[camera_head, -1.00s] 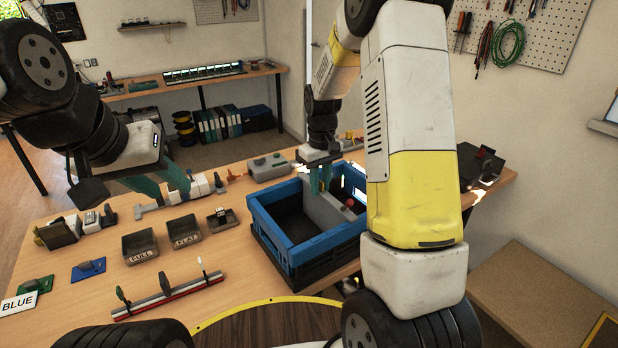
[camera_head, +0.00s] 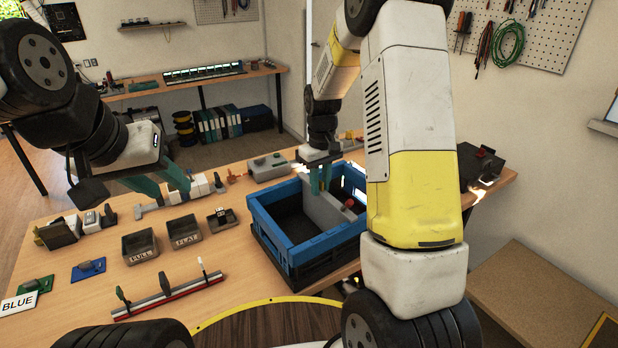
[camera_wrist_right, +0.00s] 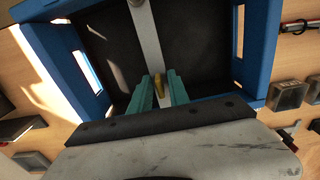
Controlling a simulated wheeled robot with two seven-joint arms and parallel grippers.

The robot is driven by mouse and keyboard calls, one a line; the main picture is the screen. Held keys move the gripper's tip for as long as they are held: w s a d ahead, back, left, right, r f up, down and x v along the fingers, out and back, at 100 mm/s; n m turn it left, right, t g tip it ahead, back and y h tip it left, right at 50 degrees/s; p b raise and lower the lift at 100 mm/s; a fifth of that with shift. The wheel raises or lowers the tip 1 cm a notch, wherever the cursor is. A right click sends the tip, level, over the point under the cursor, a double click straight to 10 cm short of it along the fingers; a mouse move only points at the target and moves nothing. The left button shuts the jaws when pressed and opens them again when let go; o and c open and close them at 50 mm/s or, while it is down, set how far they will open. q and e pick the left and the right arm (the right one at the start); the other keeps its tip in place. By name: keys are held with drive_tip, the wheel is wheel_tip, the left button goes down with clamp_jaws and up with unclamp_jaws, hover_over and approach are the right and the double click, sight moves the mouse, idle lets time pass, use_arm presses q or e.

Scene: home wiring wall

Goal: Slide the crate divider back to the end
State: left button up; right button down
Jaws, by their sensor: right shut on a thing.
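The blue crate (camera_head: 276,232) with a dark floor stands on the table at centre right. A grey divider (camera_head: 322,208) stands across its inside, with open space on both sides; it also shows in the right wrist view (camera_wrist_right: 147,38). My right gripper (camera_head: 319,188) reaches down into the crate at the divider's far part. In the right wrist view its teal fingers (camera_wrist_right: 160,88) are shut on a small yellow tab at the divider's top. My arm hides the crate's right side. My left gripper (camera_head: 160,186) is open and empty above the table, left of the crate.
Small dark trays (camera_head: 140,246) and a red-edged rail (camera_head: 168,299) lie left of the crate. A grey box (camera_head: 269,166) stands behind it. Dark equipment (camera_head: 481,165) stands to the right. Bare table lies between rail and crate.

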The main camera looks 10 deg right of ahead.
drive_tip(key=shift+w+d+r, duration=0.1)
drive_tip(key=shift+d, duration=0.05)
idle(0.5)
drive_tip(key=w+d, duration=0.4)
drive_tip(key=d, duration=0.5)
drive_tip(key=shift+d, duration=0.35)
idle(2.3)
drive_tip(key=shift+w+d, duration=0.2)
drive_tip(key=shift+d, duration=0.15)
drive_tip(key=shift+w+d, duration=0.2)
drive_tip(key=shift+d, duration=0.25)
drive_tip(key=shift+w+d, duration=0.1)
drive_tip(key=shift+d, duration=0.15)
drive_tip(key=c, duration=1.2)
unclamp_jaws()
drive_tip(key=shift+o, duration=0.2)
